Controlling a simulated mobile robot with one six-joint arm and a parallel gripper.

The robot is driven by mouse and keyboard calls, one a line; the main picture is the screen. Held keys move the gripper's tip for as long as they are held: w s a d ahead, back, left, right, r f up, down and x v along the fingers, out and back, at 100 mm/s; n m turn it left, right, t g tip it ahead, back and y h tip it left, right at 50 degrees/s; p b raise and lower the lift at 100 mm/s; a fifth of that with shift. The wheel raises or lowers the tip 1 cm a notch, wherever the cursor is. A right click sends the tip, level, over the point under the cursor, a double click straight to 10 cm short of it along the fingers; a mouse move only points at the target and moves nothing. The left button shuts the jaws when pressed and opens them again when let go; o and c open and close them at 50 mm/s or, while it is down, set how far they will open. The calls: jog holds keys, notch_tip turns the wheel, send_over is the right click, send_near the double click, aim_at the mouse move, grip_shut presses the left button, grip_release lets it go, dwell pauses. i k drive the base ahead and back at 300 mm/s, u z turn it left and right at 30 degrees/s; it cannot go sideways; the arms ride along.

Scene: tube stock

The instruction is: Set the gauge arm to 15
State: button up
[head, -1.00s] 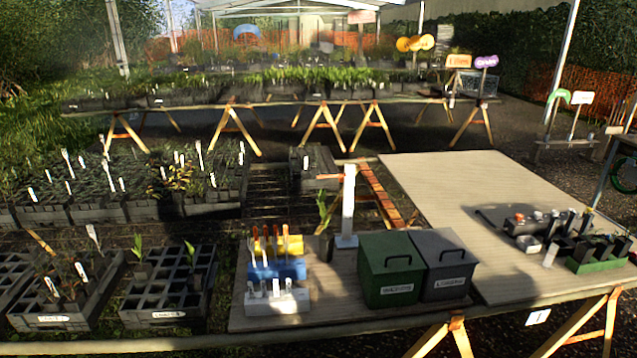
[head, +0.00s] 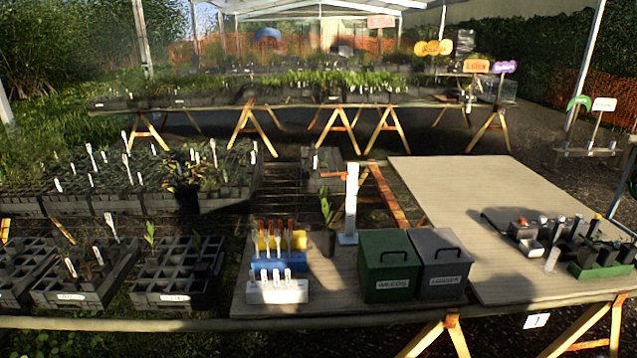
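The gauge is a white upright post (head: 351,200) on a small pale base, standing on the wooden table behind the green bin. Its orange gauge arm (head: 334,175) sticks out to the left near the top of the post. The scale marks on the post are too small to read, so I cannot tell the arm's setting. My gripper is not in the head view.
A green bin (head: 388,268) and a grey bin (head: 440,266) stand in front of the gauge. A potted seedling (head: 328,240) stands just left of it. A block with orange-topped tools (head: 280,238) is further left. The board (head: 465,190) at right is largely clear.

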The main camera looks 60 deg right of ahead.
aim_at(344, 175)
jog(key=u, duration=0.35)
jog(key=k, duration=1.4)
jog(key=z, duration=0.9)
jog(key=i, duration=1.05)
jog(key=u, duration=0.15)
